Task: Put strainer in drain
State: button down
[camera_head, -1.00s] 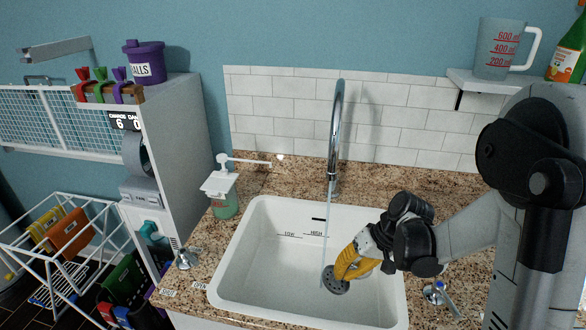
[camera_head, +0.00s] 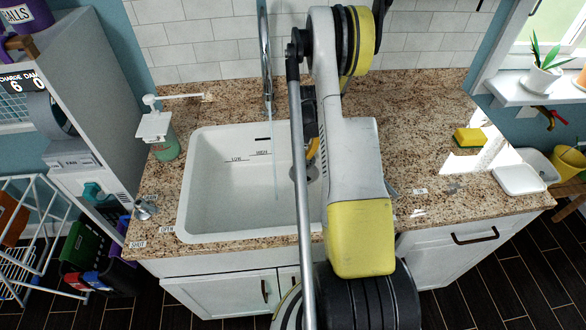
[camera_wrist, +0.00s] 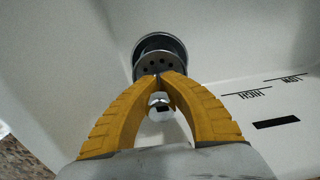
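The strainer (camera_wrist: 152,63) is a grey metal disc with holes, just beyond my fingertips in the wrist view. My gripper (camera_wrist: 160,77) has yellow fingers that come together at the strainer's near side and appear shut on it; the contact itself is hidden. A dark round rim, the drain (camera_wrist: 160,41), shows right behind the strainer. I cannot tell whether the strainer is seated in it or just above. In the head view the drain area (camera_head: 312,173) is a grey patch in the white sink (camera_head: 215,190), partly hidden by my arm. A yellow bit of my gripper (camera_head: 312,149) shows beside the arm.
The faucet (camera_head: 265,60) rises behind the sink, with a thin stream below it. A soap dispenser (camera_head: 157,132) stands left of the sink. A yellow sponge (camera_head: 469,138) and white tray (camera_head: 520,179) are on the right of the granite counter (camera_head: 420,130).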

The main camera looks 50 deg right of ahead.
notch_tip(320, 180, down, 2)
jog(key=shift+s+f, duration=0.1)
jog(key=shift+f, duration=0.1)
jog(key=shift+f+b, duration=0.6)
jog(key=shift+f, duration=1.2)
jog(key=shift+f, duration=0.2)
jog(key=c, duration=1.6)
grip_release()
jog(key=shift+r, duration=0.1)
notch_tip(320, 180, up, 12)
jog(key=p, duration=0.3)
jog(key=shift+r, duration=0.1)
